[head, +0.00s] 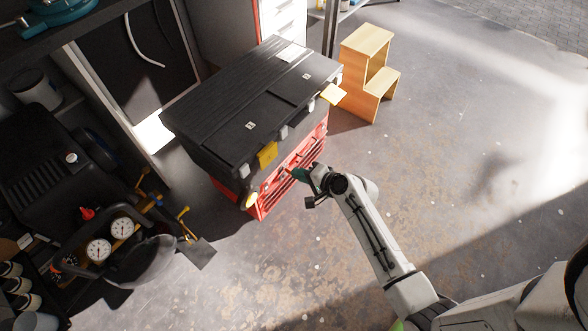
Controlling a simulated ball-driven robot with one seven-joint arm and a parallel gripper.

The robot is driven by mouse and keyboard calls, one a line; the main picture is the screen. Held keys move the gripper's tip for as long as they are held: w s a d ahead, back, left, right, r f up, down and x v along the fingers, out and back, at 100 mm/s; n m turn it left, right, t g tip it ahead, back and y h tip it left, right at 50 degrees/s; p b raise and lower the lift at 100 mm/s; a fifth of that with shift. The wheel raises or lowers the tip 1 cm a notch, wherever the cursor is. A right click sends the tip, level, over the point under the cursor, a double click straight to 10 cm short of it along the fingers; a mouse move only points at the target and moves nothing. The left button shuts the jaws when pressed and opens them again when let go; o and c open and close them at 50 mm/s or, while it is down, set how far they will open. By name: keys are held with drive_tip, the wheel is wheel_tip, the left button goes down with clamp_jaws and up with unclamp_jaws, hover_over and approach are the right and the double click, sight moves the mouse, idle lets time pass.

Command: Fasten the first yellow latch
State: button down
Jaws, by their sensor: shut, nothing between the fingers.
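A black toolbox (235,100) with a closed lid sits on a red tool chest (262,207). One yellow latch (267,154) is on its front, left of the middle, and looks folded down against the box. Another yellow latch (333,94) near the right end sticks outward from the front. Which of the two is the first latch I cannot tell. My gripper (292,173), with a green part near its tip, is shut and empty. In the picture it lies just below and right of the left latch, before the red chest front. Whether it touches the chest I cannot tell.
A wooden step stool (368,70) stands right of the toolbox. At left is a dark machine with round gauges (98,250) and a grey shovel-like plate (196,252). A shelf (75,20) is at the upper left. The concrete floor at right is clear.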

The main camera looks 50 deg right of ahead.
drive_tip(key=s, duration=0.7)
drive_tip(key=shift+s+d, duration=0.15)
drive_tip(key=shift+s, duration=0.05)
idle(0.3)
drive_tip(key=s+a+r+n+g+y+p, duration=0.35)
drive_tip(key=a+r+n+g, duration=0.25)
drive_tip(key=a+n, duration=0.4)
drive_tip(key=s+a+r+n+g+h+p, duration=0.1)
drive_tip(key=s+r+n+g+h+p, duration=0.3)
drive_tip(key=s+r+n, duration=0.3)
drive_tip(key=s+r+g, duration=0.1)
drive_tip(key=s+r, duration=0.2)
drive_tip(key=shift+a+r, duration=0.2)
